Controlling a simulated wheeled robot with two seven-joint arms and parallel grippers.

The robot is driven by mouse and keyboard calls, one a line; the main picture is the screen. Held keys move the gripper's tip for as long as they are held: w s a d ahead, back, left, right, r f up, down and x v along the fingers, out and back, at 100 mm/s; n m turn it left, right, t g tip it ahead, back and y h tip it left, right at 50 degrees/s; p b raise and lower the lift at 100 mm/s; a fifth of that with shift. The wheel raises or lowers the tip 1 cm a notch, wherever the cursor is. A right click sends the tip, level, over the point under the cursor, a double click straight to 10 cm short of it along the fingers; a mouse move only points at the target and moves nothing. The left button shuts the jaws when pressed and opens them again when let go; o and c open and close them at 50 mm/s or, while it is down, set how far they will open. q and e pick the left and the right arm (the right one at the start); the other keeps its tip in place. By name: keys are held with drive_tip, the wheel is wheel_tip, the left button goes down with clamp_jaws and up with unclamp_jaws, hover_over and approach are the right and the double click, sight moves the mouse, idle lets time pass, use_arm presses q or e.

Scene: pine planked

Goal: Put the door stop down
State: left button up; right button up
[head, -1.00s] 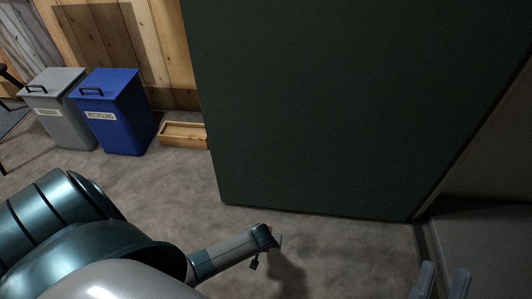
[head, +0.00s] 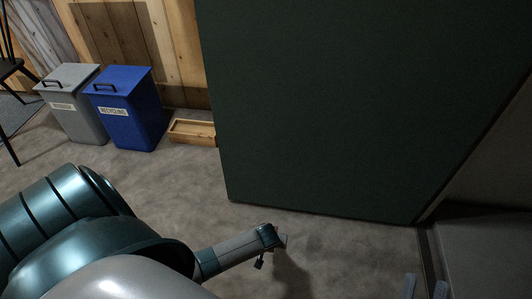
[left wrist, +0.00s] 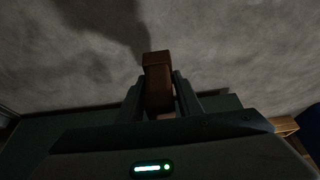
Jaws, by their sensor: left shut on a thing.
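The door stop (left wrist: 158,82) is a brown wooden block. In the left wrist view it sits between the two dark fingers of my left gripper (left wrist: 160,98), which is shut on it. Its end sticks out past the fingertips over the grey floor. In the head view my left gripper (head: 272,241) is low in front of the dark green door panel (head: 330,120), with a shadow on the floor beside it. The door stop cannot be made out there. My right gripper (head: 425,288) shows only two grey fingertips, apart with nothing visible between them, at the bottom edge.
A grey bin (head: 73,110) and a blue recycling bin (head: 128,113) stand by the wooden wall at the back left. A low wooden box (head: 192,133) lies between them and the door panel. The grey floor (head: 180,185) in front is clear.

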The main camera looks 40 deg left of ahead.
use_arm(q)
drive_tip(key=w+d+r+m, duration=0.1)
drive_tip(key=w+d+r, duration=0.2)
drive_tip(key=w+r, duration=0.5)
drive_tip(key=w+d+r, duration=0.3)
drive_tip(key=w+r, duration=0.1)
drive_tip(key=r, duration=0.7)
drive_tip(key=w+d+r+m, duration=0.1)
drive_tip(key=w+d+r, duration=0.4)
drive_tip(key=r, duration=0.5)
wheel_tip(320, 180, up, 12)
drive_tip(key=d+m+h, duration=0.1)
drive_tip(key=d, duration=0.1)
drive_tip(key=s+a+r+m+h, duration=0.1)
drive_tip(key=s+r+m, duration=0.1)
drive_tip(key=s+r, duration=0.6)
wheel_tip(320, 180, up, 4)
drive_tip(key=shift+a+f+m+t, duration=0.1)
drive_tip(key=shift+a+m+t, duration=0.2)
drive_tip(key=shift+m, duration=0.1)
drive_tip(key=shift+d, duration=0.2)
